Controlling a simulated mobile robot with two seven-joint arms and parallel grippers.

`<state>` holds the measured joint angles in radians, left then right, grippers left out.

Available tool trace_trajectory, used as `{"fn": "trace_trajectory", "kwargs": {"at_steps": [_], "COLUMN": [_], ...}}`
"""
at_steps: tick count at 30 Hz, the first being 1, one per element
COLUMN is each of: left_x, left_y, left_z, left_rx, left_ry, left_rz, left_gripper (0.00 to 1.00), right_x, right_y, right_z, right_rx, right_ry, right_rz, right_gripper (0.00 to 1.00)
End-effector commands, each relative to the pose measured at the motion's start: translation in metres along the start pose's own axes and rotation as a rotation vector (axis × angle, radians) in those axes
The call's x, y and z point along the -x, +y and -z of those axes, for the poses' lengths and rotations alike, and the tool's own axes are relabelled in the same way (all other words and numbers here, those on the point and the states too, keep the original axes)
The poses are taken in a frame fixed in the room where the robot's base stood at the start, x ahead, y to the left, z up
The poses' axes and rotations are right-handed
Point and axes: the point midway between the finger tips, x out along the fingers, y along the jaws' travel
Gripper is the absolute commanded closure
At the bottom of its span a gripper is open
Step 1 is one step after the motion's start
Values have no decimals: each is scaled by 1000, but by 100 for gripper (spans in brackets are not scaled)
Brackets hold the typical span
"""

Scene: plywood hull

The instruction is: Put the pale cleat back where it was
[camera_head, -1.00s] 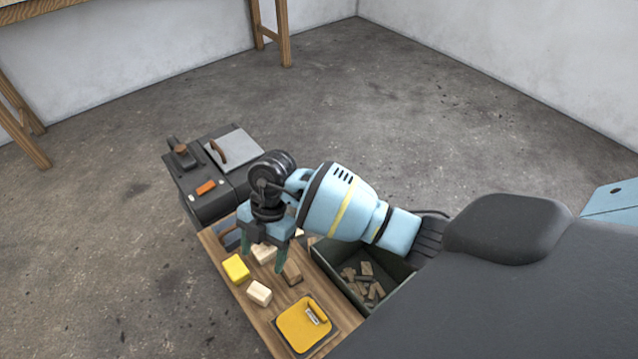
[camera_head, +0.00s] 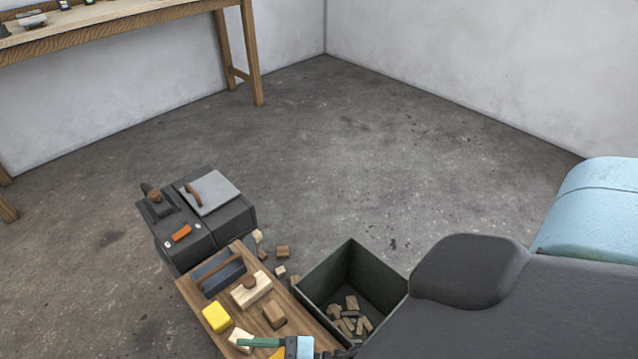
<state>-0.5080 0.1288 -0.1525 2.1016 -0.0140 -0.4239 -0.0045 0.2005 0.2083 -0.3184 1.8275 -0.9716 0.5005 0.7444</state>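Two pale wooden blocks lie on the plank-topped surface (camera_head: 190,290); I cannot tell which is the cleat. The longer pale block (camera_head: 243,297) has a brown knob-like piece on top. The shorter pale block (camera_head: 236,336) is near the bottom edge, in front of the yellow block (camera_head: 216,318). My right gripper (camera_head: 250,342) is at the bottom edge, its green finger pointing left close to the shorter pale block. Whether it touches the block is unclear. The other finger is not clearly visible. My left gripper is out of view.
A brown block (camera_head: 273,315) and a dark blue handled tool (camera_head: 222,277) share the surface. A dark green bin (camera_head: 370,270) with wood scraps stands to the right. Small offcuts (camera_head: 282,252) lie between. A dark grey case (camera_head: 190,247) stands behind.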

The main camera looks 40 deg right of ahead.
Motion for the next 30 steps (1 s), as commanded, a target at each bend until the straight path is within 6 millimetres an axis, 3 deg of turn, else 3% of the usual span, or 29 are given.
{"fn": "trace_trajectory", "kwargs": {"at_steps": [4, 7, 12, 15, 18, 21, 30], "left_x": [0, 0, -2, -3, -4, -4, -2], "left_y": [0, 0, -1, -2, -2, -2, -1], "left_z": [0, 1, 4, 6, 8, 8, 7], "left_rx": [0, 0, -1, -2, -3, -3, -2], "left_ry": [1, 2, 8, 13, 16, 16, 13], "left_rz": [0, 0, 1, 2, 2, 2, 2], "left_gripper": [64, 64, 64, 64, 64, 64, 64], "right_x": [69, 124, 215, 252, 273, 282, 282], "right_y": [0, -15, -64, -93, -111, -120, -120], "right_z": [-38, -65, -92, -94, -93, -92, -91], "right_rx": [-144, -245, -413, -492, -542, -565, -567], "right_ry": [-251, -469, -828, -973, -1058, -1092, -1095], "right_rz": [-271, -389, -449, -431, -408, -395, -393], "right_gripper": [33, 33, 33, 33, 33, 33, 33]}}
